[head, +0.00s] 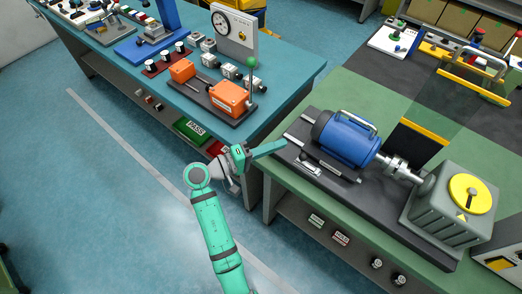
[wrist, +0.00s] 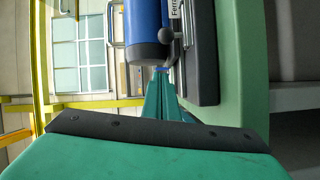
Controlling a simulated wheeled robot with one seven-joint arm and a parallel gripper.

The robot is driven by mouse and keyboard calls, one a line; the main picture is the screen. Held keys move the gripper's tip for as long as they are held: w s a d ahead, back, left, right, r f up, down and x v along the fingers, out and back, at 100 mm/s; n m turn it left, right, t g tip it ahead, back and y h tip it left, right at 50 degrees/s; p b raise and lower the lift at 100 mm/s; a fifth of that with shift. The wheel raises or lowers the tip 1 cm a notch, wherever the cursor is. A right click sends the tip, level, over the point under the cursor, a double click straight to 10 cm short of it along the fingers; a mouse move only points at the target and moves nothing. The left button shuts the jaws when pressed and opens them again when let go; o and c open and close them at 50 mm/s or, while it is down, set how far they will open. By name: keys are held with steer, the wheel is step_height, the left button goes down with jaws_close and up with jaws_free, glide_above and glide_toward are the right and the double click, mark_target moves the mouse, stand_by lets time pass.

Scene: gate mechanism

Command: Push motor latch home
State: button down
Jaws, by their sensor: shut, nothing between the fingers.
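A blue motor (head: 345,138) lies on a dark base plate (head: 388,205) on the green bench, its shaft coupled to a grey gearbox (head: 450,205) with a yellow dial. I cannot tell surely which part is the latch. My teal gripper (head: 284,144) is shut and empty, just left of the base plate in the head view. In the wrist view its fingertips (wrist: 161,75) point at the motor's near end; contact is unclear.
Left stands a teal bench with orange units (head: 230,98), a green-knobbed lever (head: 250,64) and a gauge box (head: 234,30). A clear screen with yellow edges (head: 425,131) stands behind the motor. A black bar (head: 330,165) lies in front of it. Floor is open at left.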

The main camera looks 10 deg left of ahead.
mark_target(302, 158)
steer(key=d, duration=0.2)
steer(key=s+d, duration=0.1)
steer(key=shift+d+f, duration=0.35)
steer(key=shift+d, duration=0.05)
steer(key=shift+s+d, duration=0.2)
steer(key=shift+s+a, duration=0.1)
steer(key=shift+a, duration=0.05)
